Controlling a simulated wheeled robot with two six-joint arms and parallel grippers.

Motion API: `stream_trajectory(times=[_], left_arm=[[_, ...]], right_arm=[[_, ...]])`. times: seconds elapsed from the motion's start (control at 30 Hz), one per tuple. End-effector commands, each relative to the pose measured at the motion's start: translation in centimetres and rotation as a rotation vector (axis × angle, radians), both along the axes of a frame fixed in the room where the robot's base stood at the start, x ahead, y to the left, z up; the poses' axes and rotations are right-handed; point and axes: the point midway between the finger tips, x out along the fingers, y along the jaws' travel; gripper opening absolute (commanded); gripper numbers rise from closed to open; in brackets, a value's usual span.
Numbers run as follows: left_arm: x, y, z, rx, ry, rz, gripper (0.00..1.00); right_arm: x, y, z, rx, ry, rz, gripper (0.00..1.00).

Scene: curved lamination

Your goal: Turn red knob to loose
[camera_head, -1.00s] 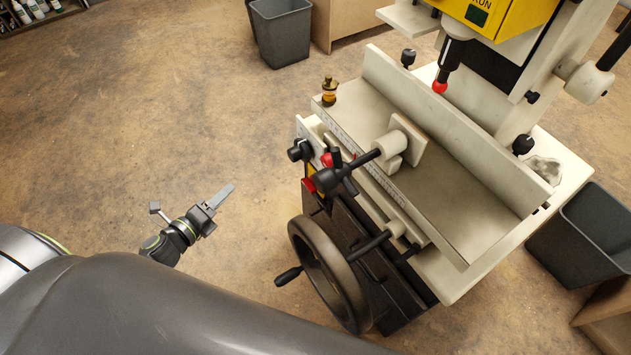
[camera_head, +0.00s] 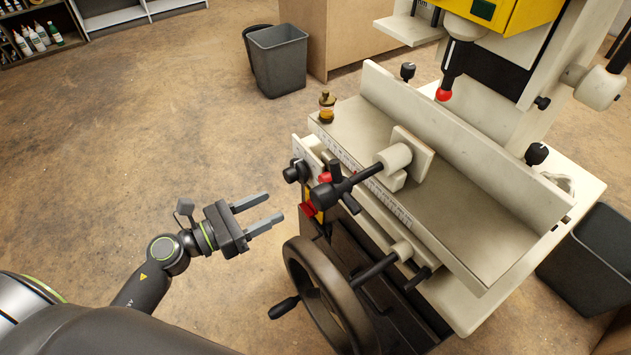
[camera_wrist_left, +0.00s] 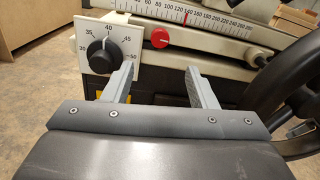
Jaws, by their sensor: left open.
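A round red knob (camera_wrist_left: 160,37) sits on the machine's front rail, just under the ruler scale, in the left wrist view. In the head view the red knob (camera_head: 325,177) is partly hidden behind a black handle. My left gripper (camera_head: 274,206) is open and empty, in front and to the left of the machine, its fingers pointing towards the machine's front. In the left wrist view the gripper (camera_wrist_left: 159,72) has its two fingers apart, with the red knob above the gap between them. The gripper and knob are apart. My right gripper is not in view.
A black dial (camera_wrist_left: 100,55) with a number scale is left of the knob. A dark handwheel (camera_head: 325,300) stands below, and a black handle (camera_head: 340,188) juts out beside the knob. Grey bins (camera_head: 278,60) stand on the floor. The floor left of the machine is clear.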

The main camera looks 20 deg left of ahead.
Motion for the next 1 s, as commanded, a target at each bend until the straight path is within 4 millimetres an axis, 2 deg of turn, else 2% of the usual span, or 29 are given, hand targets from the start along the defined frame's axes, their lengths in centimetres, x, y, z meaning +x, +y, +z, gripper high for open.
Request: stream_trajectory(times=[0.4,0.53,0.7,1.0], left_arm=[[6.5,-5.4,0.2,-0.005,0.0,0.0,0.52],[8.1,-6.8,0.1,-0.004,0.001,0.0,0.52],[9.3,-7.8,0.0,-0.002,0.002,0.0,0.52],[9.6,-8.0,0.0,-0.002,0.003,0.0,0.52]], right_arm=[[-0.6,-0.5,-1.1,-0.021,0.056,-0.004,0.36],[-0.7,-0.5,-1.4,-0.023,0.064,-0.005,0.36],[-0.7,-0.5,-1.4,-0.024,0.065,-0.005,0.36],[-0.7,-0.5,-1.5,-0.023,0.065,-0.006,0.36]])
